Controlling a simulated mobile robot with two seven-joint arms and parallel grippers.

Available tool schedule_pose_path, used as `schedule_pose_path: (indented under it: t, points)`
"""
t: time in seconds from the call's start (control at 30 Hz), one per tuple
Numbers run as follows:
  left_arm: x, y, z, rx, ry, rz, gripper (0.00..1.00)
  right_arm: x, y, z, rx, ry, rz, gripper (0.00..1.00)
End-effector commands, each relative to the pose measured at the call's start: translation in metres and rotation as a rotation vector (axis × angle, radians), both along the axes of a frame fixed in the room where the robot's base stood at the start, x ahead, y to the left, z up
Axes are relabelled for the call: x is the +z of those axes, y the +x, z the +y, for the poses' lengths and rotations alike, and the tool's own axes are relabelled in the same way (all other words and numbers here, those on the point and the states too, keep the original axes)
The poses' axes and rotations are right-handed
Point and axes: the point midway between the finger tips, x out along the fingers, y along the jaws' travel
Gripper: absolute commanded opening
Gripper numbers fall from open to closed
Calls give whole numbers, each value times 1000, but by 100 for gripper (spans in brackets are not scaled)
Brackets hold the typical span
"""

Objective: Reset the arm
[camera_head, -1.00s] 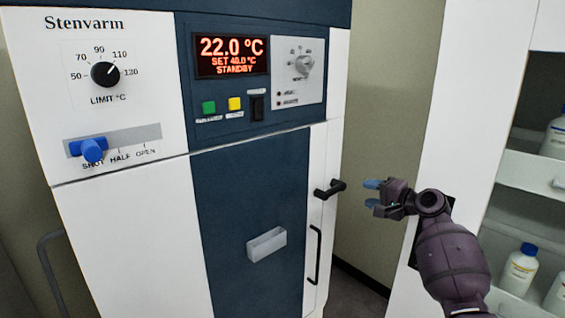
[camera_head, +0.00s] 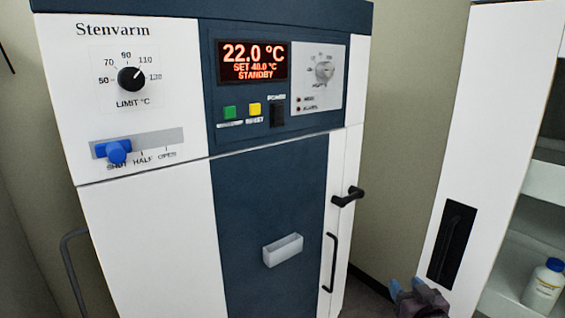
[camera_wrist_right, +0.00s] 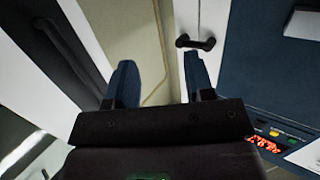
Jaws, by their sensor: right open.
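My right gripper (camera_head: 408,288) is low at the bottom right of the head view, in front of the gap between the dryer and the white cabinet. In the right wrist view its two blue fingers (camera_wrist_right: 160,85) are spread apart with nothing between them. The Stenvarm dryer (camera_head: 150,225) stands at the left with its door closed. Its black door handle (camera_head: 348,196) is above and left of the gripper, apart from it, and the handle also shows beyond the fingers in the right wrist view (camera_wrist_right: 196,42). My left gripper is not in view.
The dryer display (camera_head: 252,62) reads 22.0 °C, SET 40.0 °C, STANDBY. A blue lever (camera_head: 117,151) sits at SHUT. A grey holder (camera_head: 283,250) is on the dryer front. A white cabinet (camera_head: 478,120) with shelves and a bottle (camera_head: 545,283) stands at the right.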

Motion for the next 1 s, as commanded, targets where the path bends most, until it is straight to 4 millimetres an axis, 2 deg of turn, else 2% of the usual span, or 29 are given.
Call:
schedule_pose_path:
  t: [0.03,0.1,0.33,0.5,0.6,0.7,0.8,1.0]
  points:
    - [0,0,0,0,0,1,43,-18,-21,2,-3,-32,19,48]
    - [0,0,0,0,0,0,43,-36,-46,5,-5,-70,37,48]
    - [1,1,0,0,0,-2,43,-97,-135,14,-12,-127,153,48]
    - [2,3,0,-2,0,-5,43,-142,-202,17,-22,-111,278,48]
    - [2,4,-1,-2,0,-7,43,-165,-235,16,-33,-100,346,48]
    - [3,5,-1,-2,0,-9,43,-178,-258,13,-45,-95,391,48]
    - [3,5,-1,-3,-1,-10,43,-185,-270,11,-51,-93,414,48]
    - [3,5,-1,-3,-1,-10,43,-187,-273,10,-53,-94,422,48]
